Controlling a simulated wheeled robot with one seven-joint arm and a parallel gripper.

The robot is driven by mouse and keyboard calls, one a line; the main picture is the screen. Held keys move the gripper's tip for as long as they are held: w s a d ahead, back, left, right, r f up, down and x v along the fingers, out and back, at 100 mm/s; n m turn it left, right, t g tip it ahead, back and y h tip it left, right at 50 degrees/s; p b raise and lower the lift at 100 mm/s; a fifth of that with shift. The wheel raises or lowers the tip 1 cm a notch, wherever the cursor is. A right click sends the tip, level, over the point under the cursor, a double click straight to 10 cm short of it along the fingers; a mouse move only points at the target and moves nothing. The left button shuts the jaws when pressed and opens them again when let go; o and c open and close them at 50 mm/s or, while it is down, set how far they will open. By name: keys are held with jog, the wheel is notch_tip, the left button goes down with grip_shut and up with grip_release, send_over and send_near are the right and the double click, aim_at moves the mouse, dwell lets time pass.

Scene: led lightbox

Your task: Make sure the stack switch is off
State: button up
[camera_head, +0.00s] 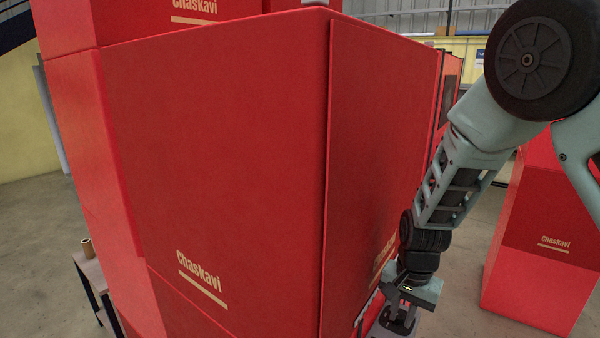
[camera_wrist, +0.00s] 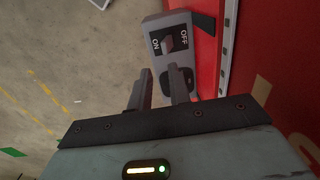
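The stack switch is a grey box (camera_wrist: 152,24) with a dark plate marked ON at its left and OFF at its right. A small rocker (camera_wrist: 168,44) sits between the two words; I cannot tell which side is pressed in. A dark round fitting (camera_wrist: 187,76) is below the plate, partly hidden by a finger. I cannot tell if the right finger touches the box. In the head view my gripper (camera_head: 398,318) is low, beside the red stack's right face.
A large red stack of boxes marked Chaskavi (camera_head: 215,150) fills the head view's middle. Another red box (camera_head: 545,245) stands at the right.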

notch_tip(320, 180, up, 6)
jog(key=d, duration=0.1)
jog(key=shift+s+r, duration=0.15)
jog(key=shift+s, duration=0.3)
dwell(0.3)
dwell(0.4)
